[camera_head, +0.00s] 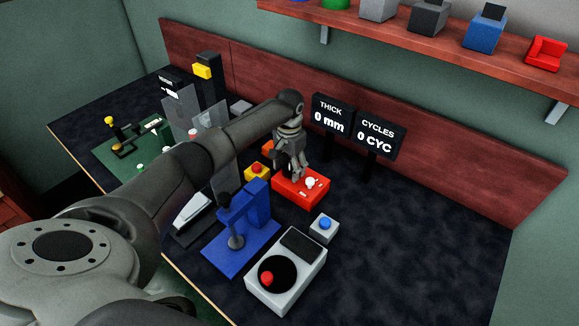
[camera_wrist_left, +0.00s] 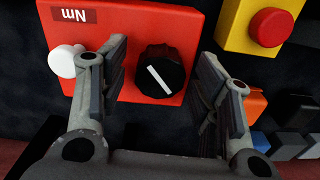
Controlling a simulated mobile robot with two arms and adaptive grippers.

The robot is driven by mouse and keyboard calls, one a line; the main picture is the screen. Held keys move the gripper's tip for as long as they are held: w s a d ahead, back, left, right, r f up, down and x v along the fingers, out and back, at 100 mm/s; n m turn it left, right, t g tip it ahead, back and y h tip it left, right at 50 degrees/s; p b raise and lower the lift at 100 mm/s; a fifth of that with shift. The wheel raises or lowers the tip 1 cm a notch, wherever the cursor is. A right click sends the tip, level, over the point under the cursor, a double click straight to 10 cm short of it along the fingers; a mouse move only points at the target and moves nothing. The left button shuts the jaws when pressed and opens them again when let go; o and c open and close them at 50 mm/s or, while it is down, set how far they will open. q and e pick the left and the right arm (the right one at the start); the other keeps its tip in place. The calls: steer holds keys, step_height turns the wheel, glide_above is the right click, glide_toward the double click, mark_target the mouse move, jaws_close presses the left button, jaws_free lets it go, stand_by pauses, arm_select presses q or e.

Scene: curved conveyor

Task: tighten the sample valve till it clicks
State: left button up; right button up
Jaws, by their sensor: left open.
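A red box (camera_head: 301,188) with a white knob (camera_head: 311,183) sits on the dark table near the back panel. In the left wrist view the red box (camera_wrist_left: 125,22) carries an upside-down "Nm" label, the white knob (camera_wrist_left: 65,61) and a round black knob (camera_wrist_left: 157,76) with a white pointer line set diagonally. No thing in view is labelled as the sample valve. My left gripper (camera_head: 296,175) is over the red box, pointing down. In the wrist view its open fingers (camera_wrist_left: 163,68) stand on either side of the black knob, with visible gaps. My right gripper is out of view.
A yellow box with a red button (camera_head: 257,171) stands close beside the red box. A blue press (camera_head: 243,230), a grey box with a red-knobbed dial (camera_head: 285,272) and a blue-button box (camera_head: 324,228) stand nearer. Two displays (camera_head: 356,125) stand behind. The table's right side is clear.

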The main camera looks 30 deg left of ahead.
mark_target(289, 167)
arm_select(q)
step_height(289, 167, up, 12)
steer(key=shift+f, duration=0.2)
stand_by(0.5)
step_height(289, 167, down, 11)
steer(key=m+b, duration=0.5)
steer(key=m, duration=0.7)
steer(key=shift+f, duration=0.1)
steer(key=shift+c, duration=0.5)
